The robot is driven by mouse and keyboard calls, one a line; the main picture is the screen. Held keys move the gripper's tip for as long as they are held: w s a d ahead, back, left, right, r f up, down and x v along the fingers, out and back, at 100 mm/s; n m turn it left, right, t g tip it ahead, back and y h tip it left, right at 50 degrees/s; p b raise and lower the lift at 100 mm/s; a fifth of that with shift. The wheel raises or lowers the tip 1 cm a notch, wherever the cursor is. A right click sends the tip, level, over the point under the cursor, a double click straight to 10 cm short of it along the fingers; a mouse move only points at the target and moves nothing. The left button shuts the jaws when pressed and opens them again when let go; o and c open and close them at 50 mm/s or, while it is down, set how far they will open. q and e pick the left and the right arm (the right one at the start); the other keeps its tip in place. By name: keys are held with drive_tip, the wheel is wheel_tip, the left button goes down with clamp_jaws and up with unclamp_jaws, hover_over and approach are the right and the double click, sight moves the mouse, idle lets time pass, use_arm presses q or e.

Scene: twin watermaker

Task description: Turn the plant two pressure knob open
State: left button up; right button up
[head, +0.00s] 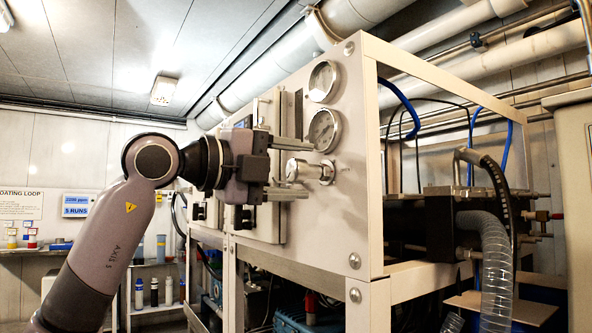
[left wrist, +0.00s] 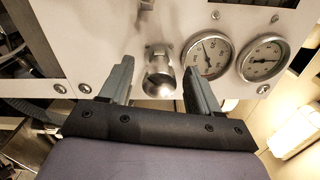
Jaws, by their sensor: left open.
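The pressure knob (head: 311,171) is a silver metal knob on the side panel of the white machine frame, below two round gauges. In the left wrist view the knob (left wrist: 159,78) lies between my two fingers, nearer the left picture side of the gauges. My left gripper (head: 290,168) is open, with one finger above and one below the knob's level in the head view. I see no finger touching the knob. My right gripper is in neither view.
The upper gauge (head: 323,81) and lower gauge (head: 324,131) sit close above the knob. The white machine frame (head: 362,200) has an open bay to the right with a clear ribbed hose (head: 494,270) and blue tubes. A shelf with bottles (head: 154,292) stands at the back left.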

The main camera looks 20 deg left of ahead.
sight(290, 169)
use_arm(q)
drive_tip(key=v, duration=0.6)
drive_tip(key=shift+a, duration=0.1)
drive_tip(key=shift+s+a, duration=0.1)
drive_tip(key=shift+s, duration=0.1)
